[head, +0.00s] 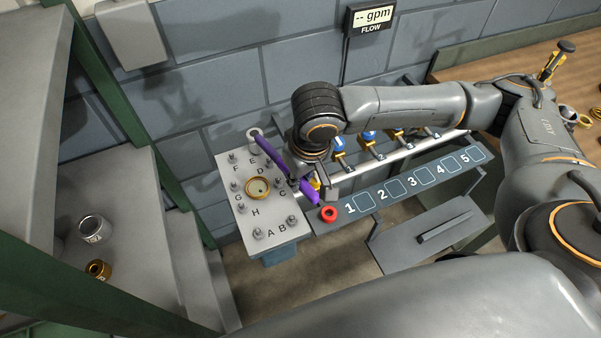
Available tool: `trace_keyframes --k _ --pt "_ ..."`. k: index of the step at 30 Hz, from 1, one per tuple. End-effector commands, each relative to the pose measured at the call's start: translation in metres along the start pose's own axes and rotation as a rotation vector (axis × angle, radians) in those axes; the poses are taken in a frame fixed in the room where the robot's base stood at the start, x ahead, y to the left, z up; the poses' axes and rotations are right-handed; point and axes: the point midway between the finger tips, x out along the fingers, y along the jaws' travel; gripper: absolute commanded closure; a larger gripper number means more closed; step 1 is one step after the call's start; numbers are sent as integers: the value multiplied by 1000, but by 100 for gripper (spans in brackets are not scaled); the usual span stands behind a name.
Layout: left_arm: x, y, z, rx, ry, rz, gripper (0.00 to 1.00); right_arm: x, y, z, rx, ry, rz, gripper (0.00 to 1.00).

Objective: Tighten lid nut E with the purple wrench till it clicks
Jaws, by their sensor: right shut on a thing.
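The purple wrench (271,151) slants from upper left to lower right over the right side of the grey lid (269,219). Its silver ring head (253,134) is at the lid's far edge, just beyond the letter E. Nut E is not clearly visible; I cannot tell whether the ring is around it or above it. My right gripper (300,182) is shut on the wrench's purple handle near its lower end, by the letter C. The wrist partly covers the handle. My left gripper is not in view.
Other nuts stand on the lid around a brass ring (258,188). A valve rail (400,150) runs behind.

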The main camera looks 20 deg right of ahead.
Motion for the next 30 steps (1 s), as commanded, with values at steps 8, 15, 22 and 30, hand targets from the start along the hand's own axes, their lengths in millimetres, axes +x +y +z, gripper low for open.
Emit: trace_keyframes --k 8,15,22,30 --pt "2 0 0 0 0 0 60 10 0 1 1 2 -1 100" --pt "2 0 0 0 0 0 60 14 0 2 1 3 -1 100" --pt "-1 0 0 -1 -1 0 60 12 -2 2 6 2 0 100" --pt "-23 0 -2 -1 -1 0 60 10 -19 0 98 -1 16 100"
